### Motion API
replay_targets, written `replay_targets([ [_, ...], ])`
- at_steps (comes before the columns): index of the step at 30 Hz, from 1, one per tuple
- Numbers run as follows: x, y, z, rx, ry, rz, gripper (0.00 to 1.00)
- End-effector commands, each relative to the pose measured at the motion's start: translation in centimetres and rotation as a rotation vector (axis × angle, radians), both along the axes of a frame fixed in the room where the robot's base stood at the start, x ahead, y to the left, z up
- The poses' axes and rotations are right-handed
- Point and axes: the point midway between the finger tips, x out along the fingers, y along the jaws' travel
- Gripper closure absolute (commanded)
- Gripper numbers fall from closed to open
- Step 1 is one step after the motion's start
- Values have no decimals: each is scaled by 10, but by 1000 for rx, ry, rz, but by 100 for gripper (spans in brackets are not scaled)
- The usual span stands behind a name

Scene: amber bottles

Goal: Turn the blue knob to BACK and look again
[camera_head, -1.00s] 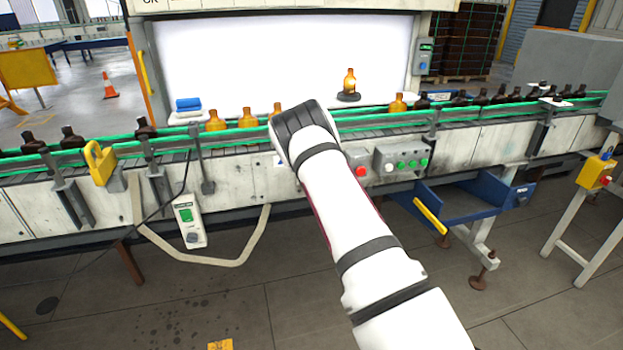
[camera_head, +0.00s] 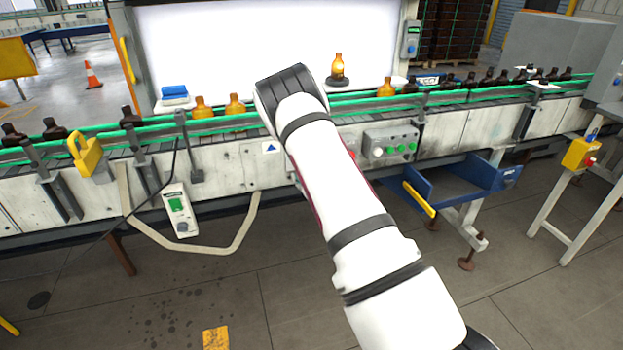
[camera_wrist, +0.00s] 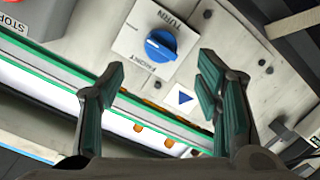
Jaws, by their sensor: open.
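The blue knob (camera_wrist: 160,45) sits on a pale square plate (camera_wrist: 143,40) in the wrist view. Words on the plate read TURN and, at the edge nearer my gripper, what looks like FRONT, upside down. I cannot tell for sure which mark the knob points to. My gripper (camera_wrist: 160,75) is open and empty, its fingers on either side below the knob, apart from it. In the head view my arm hides the knob and the gripper. A lit amber bottle (camera_head: 338,66) stands upright on a dark round base (camera_head: 339,81) before the white panel (camera_head: 240,50).
A grey box with green buttons (camera_head: 391,145) is right of my arm on the conveyor front. Several bottles line the green-railed conveyor (camera_head: 460,105). A blue chute (camera_head: 440,185) juts out at the right. In the wrist view a blue triangle sign (camera_wrist: 185,98) lies beside the knob plate.

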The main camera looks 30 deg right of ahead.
Motion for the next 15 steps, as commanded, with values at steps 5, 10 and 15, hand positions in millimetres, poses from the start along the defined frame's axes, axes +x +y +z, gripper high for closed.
replay_targets([
  [5, -26, 7, 4, 0, 0, 0, 42],
  [10, -37, 10, 6, 1, -1, 0, 42],
  [15, -38, 11, 7, 0, -1, 1, 42],
])
